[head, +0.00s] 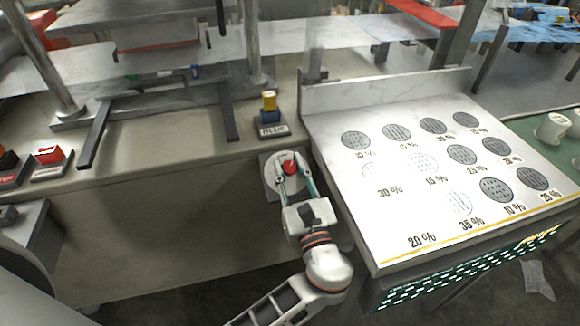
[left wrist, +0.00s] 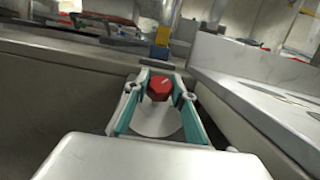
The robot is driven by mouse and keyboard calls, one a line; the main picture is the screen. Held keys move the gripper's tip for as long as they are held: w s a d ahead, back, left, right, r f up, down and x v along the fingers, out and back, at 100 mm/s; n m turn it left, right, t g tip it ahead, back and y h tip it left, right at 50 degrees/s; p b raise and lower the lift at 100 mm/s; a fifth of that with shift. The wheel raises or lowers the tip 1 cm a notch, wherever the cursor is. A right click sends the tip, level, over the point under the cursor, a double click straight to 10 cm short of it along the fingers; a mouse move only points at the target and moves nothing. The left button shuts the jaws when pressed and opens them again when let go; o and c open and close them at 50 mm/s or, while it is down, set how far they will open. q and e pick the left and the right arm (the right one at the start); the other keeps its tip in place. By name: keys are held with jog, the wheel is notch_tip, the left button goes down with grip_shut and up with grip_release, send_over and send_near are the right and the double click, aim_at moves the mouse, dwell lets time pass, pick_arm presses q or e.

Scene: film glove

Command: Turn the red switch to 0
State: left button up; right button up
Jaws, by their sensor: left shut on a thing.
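The red switch (head: 289,167) is a small red knob on a round pale plate (head: 272,178), fixed at the front of the counter beside the white panel. In the left wrist view the red knob (left wrist: 159,88) sits between my fingers, with a light mark on its face. My left gripper (head: 291,175) reaches up to it from below and its fingers are closed around the knob. The same gripper (left wrist: 158,92) shows teal inner pads on both sides of the knob. I cannot read any numbers around the switch. My right gripper is not in view.
A yellow and blue block stands on a base labelled BLUE (head: 270,115) just behind the switch. A white sloped panel (head: 340,105) with round perforated discs and percent labels lies to the right. Another red button (head: 48,154) is at the far left. The counter's middle is fairly clear.

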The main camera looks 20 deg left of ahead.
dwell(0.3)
pick_arm(q)
jog(key=o, duration=1.1)
